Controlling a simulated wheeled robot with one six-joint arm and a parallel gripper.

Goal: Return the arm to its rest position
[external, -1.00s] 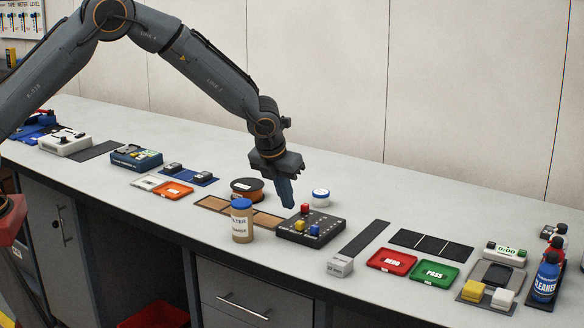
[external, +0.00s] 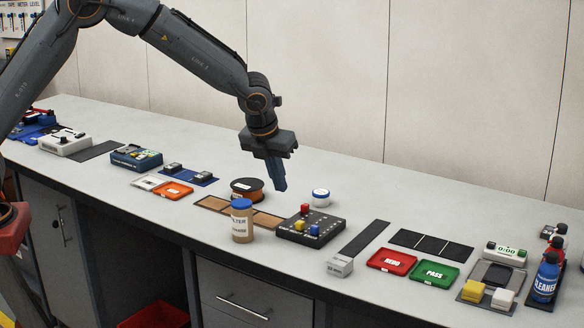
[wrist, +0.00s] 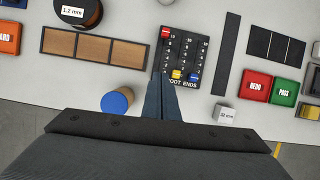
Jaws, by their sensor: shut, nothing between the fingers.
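My gripper (external: 279,187) hangs above the bench, fingers pointing down and together, with nothing between them. In the external view it is in front of the wall, just left of and above the dark block with red, yellow and blue pegs (external: 327,228). In the wrist view my fingertips (wrist: 162,78) overlap the left edge of that block (wrist: 183,52), hiding a little of it. The gripper looks apart from everything on the bench.
A blue-capped filter jar (external: 242,222) stands near the front edge, close to the wooden tray (external: 210,203). A wire spool (external: 247,190) and a white round tub (external: 321,197) stand behind. Red (external: 391,262) and green (external: 435,274) trays lie to the right. The air above is clear.

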